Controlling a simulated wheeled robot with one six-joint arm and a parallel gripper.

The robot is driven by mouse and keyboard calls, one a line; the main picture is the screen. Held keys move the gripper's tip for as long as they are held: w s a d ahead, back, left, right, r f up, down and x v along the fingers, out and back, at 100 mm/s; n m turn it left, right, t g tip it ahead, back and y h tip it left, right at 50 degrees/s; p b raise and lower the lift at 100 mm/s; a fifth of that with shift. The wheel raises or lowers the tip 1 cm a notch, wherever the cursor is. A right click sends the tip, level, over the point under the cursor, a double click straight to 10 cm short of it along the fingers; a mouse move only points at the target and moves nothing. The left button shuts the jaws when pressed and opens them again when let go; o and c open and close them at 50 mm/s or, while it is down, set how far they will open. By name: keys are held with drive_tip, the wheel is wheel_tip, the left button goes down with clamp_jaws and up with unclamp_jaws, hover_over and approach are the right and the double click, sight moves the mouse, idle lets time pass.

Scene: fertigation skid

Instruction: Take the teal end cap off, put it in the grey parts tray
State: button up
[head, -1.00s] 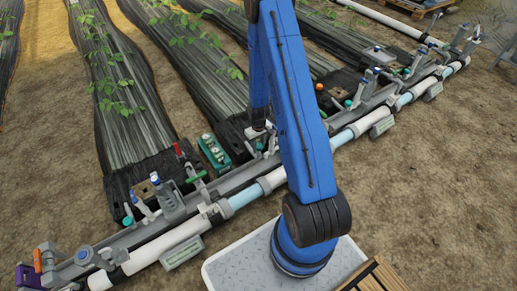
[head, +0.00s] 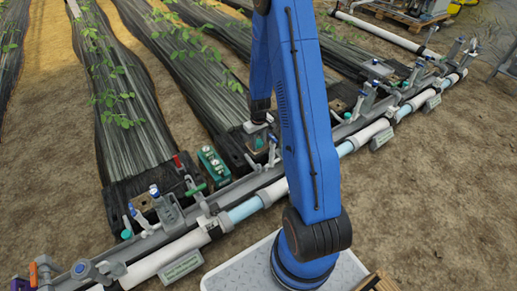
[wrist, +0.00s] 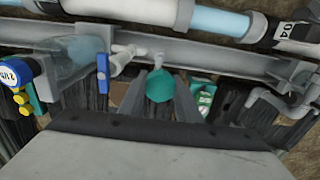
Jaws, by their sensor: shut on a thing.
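The teal end cap (wrist: 160,86) sits between the two fingers of my gripper (wrist: 161,92) in the wrist view, and the fingers are shut on it. A pale fitting (wrist: 158,60) shows just beyond the cap; I cannot tell whether they touch. In the head view my gripper (head: 259,138) is over the black mat behind the grey rail, left of my blue arm, with the teal cap (head: 259,143) small at its tip. I cannot make out the grey parts tray with certainty.
A green box with round tops (head: 213,165) stands left of my gripper. Along the grey rail and white pipe (head: 165,257) stand several valves, including a blue-handled one (wrist: 102,64). Plant rows lie behind. Bare soil (head: 430,220) is open at the right front.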

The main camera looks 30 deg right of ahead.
sight(258, 142)
wheel_tip(258, 142, up, 12)
drive_tip(key=shift+f, duration=0.25)
idle(0.4)
